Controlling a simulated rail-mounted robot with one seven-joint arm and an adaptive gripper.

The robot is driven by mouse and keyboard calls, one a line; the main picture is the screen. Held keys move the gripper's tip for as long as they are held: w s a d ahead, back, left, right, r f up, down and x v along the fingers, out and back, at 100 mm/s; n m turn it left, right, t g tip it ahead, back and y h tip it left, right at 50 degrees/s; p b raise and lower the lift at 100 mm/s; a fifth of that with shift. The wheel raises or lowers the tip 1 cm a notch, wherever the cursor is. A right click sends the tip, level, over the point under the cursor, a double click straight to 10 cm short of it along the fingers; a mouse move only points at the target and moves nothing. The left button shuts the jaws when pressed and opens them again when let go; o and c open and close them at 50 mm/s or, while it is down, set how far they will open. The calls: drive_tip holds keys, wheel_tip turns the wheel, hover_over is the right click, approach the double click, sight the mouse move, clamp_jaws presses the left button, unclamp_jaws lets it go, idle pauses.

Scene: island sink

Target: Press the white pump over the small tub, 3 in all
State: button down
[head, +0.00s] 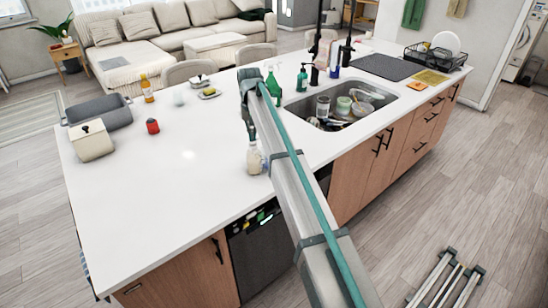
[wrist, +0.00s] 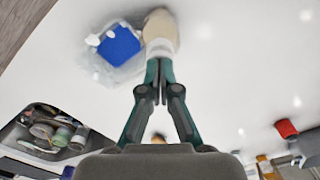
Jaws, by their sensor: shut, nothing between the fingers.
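The white pump bottle (head: 254,159) stands on the white counter near its front edge, just left of my arm in the head view. In the wrist view the cream-white bottle (wrist: 161,28) is just beyond my fingertips. The small tub (wrist: 112,48) is clear, with a blue patch in it, and sits just left of the bottle; in the head view my arm mostly hides it. My gripper (wrist: 158,78) is shut and empty, pointing down over the pump's top. The fingertips overlap the top of the bottle in the wrist view; I cannot tell whether they touch it.
The sink (head: 340,108), full of dishes, lies to the right. A red jar (head: 152,126), a cream canister (head: 91,141) and a grey bin (head: 100,112) are left. The front-left counter is clear.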

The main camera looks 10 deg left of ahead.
drive_tip(key=shift+r+p, duration=0.95)
drive_tip(key=shift+r, duration=0.8)
drive_tip(key=shift+f, duration=0.25)
drive_tip(key=shift+f+b, duration=0.55)
drive_tip(key=shift+f, duration=1.05)
drive_tip(key=shift+r, duration=0.15)
drive_tip(key=shift+r+p, duration=0.95)
drive_tip(key=shift+r, duration=0.75)
